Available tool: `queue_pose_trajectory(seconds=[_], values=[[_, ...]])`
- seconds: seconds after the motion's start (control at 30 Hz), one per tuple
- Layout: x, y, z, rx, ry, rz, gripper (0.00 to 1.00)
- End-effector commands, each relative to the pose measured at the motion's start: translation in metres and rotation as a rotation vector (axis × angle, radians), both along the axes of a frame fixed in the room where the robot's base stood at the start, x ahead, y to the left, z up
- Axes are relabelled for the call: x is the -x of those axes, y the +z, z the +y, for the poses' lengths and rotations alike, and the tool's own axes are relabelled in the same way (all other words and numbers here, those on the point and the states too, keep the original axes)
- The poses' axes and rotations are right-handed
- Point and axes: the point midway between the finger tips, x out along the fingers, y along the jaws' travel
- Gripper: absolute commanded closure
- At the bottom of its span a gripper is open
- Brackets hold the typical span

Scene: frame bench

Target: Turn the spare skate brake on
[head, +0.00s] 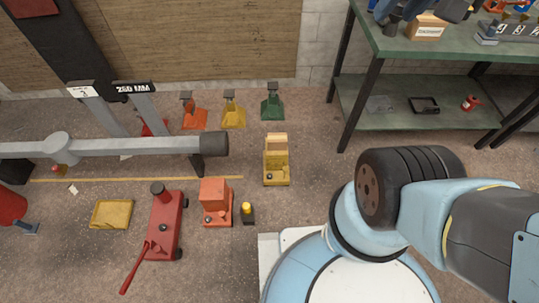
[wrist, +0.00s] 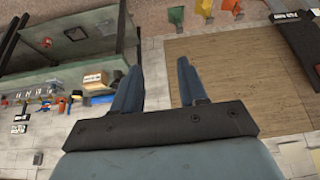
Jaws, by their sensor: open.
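A small yellow wheeled-looking unit with a pale wooden block (head: 276,167) stands on the floor right of the beam's end in the head view. It may be the spare skate; a brake lever or its position is too small to tell. An orange-red block-topped unit (head: 215,200) stands to its lower left and could also be a skate. My gripper (wrist: 157,72) is open and empty in the wrist view, its two blue-grey fingers apart. It points toward the wall and board, away from both units. The gripper is not clearly seen in the head view.
A grey beam (head: 130,146) crosses the left. A red trolley jack (head: 165,225), yellow tray (head: 112,214) and small yellow-topped black object (head: 247,212) lie in front. Orange, yellow and green stands (head: 271,102) line the back. A green workbench (head: 440,42) stands right. Floor right of the yellow unit is clear.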

Motion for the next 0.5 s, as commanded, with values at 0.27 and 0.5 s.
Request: queue_pose_trajectory(seconds=[0.27, 0.5], values=[[-0.002, 0.000, 0.000, -0.002, 0.000, 0.001, 0.47], [-0.039, -0.003, 0.011, -0.031, 0.003, 0.016, 0.39]])
